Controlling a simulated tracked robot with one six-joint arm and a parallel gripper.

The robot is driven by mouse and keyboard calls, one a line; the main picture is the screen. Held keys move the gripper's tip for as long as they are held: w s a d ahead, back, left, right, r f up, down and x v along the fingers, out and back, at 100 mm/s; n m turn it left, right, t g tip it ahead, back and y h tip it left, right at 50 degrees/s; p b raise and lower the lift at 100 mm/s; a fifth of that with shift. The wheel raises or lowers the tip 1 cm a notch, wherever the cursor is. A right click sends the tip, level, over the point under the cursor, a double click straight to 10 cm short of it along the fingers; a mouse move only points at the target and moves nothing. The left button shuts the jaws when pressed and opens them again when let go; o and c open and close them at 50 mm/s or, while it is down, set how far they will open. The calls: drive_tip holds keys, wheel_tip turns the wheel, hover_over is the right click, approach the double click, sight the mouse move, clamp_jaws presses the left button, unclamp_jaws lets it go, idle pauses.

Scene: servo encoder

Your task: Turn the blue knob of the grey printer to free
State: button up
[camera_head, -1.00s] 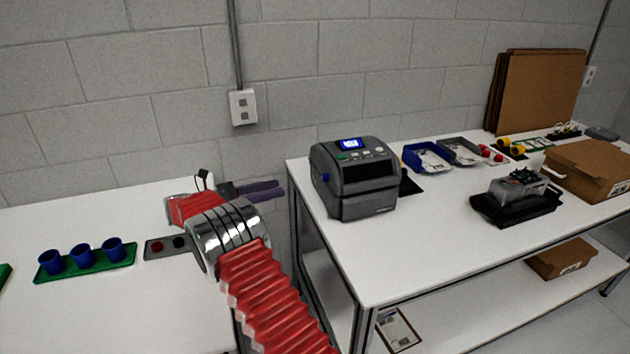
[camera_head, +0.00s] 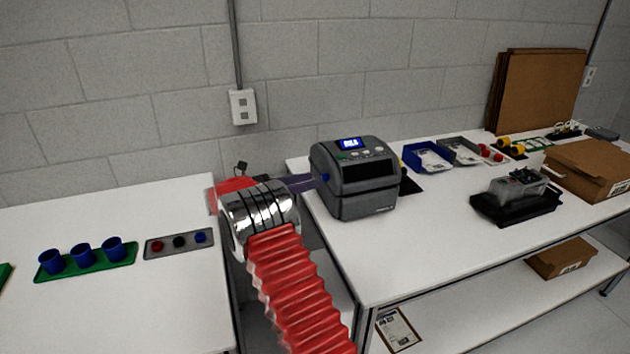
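The grey printer (camera_head: 362,196) stands on the right-hand white table near its left end, with a lit blue screen on top. Its blue knob (camera_head: 326,178) shows as a small spot on the printer's left side; its turn position is too small to read. My gripper (camera_head: 314,182) reaches in from the left, its dark fingers level with the knob and their tips at or just short of it. I cannot tell whether they touch the knob or are around it. The finger gap is not visible from here.
A grey plate with red, black and blue buttons (camera_head: 179,243) and a green tray (camera_head: 92,262) with blue cups lie on the left table. A gap separates the tables.

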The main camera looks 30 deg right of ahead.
sight(325, 177)
drive_tip(key=x, duration=0.3)
drive_tip(key=shift+s+d, duration=0.1)
drive_tip(key=shift+d, duration=0.1)
drive_tip(key=shift+c, duration=0.4)
clamp_jaws()
